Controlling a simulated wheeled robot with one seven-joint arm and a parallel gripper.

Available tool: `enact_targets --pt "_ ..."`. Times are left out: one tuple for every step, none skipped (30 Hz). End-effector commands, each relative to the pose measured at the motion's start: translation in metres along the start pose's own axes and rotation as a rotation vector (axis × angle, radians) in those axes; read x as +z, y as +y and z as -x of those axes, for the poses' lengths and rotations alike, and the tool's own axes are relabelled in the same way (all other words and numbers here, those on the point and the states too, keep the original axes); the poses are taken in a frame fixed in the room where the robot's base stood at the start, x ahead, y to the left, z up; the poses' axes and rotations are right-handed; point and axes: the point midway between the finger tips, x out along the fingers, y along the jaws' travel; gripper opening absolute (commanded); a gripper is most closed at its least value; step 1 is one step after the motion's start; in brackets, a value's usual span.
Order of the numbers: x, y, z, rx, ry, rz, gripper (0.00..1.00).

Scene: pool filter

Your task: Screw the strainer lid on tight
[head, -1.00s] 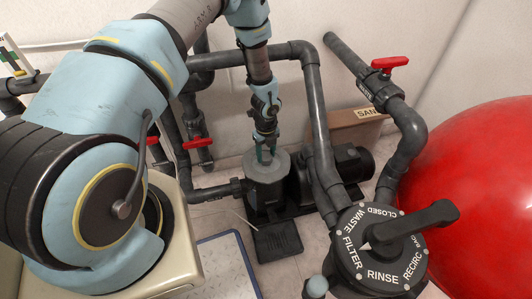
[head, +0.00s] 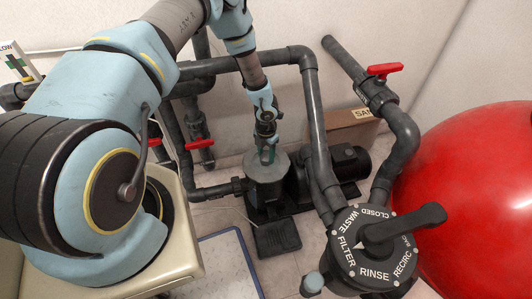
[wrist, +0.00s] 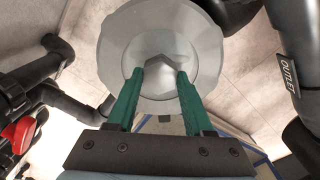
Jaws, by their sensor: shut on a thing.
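The strainer lid (wrist: 120,45) is a round, translucent grey disc with a faceted rim and a raised grip at its centre. It sits on top of the dark strainer pot (head: 266,197) of the pump. My gripper (wrist: 160,72) points down at the lid, its two green fingers on either side of the central grip, shut on it. In the head view my gripper (head: 268,156) stands over the lid (head: 267,165). The thread and the seam under the lid are hidden from view.
Grey pipes with red-handled valves (head: 385,70) run behind and beside the pump. The multiport valve (head: 375,250) and a big red tank (head: 470,190) stand at the right. A cardboard box (head: 345,128) is behind the pump motor (head: 340,165).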

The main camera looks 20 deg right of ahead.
Motion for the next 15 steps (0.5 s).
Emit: enact_targets --pt "0.0009 0.0007 0.0013 0.001 -0.002 -0.001 0.0" --pt "0.001 0.0007 0.0013 0.001 -0.002 0.0 0.0" --pt "0.001 0.0007 0.0013 0.001 -0.002 0.0 0.53" --pt "0.001 0.0007 0.0013 0.001 -0.002 0.001 0.56" --pt "0.001 0.0007 0.0013 0.001 -0.002 0.001 0.6" --pt "0.0009 0.0006 0.0012 0.001 -0.001 0.002 0.64" --pt "0.0008 0.0006 0.0011 0.001 -0.001 0.002 0.68" --pt "0.0007 0.0005 0.0009 0.001 -0.001 0.002 0.71" --pt "0.0006 0.0004 0.0008 0.001 -0.001 0.002 0.75" --pt "0.0006 0.0004 0.0007 0.001 -0.001 0.003 0.79" --pt "0.0005 0.0003 0.0006 0.001 -0.001 0.003 0.82" --pt "0.0004 0.0002 0.0006 0.001 -0.001 0.003 0.87" --pt "0.0004 0.0002 0.0005 0.001 0.0 0.003 0.87" --pt "0.0003 0.0002 0.0004 0.001 0.0 0.003 0.87" --pt "0.0003 0.0001 0.0004 0.001 0.0 0.003 0.87"
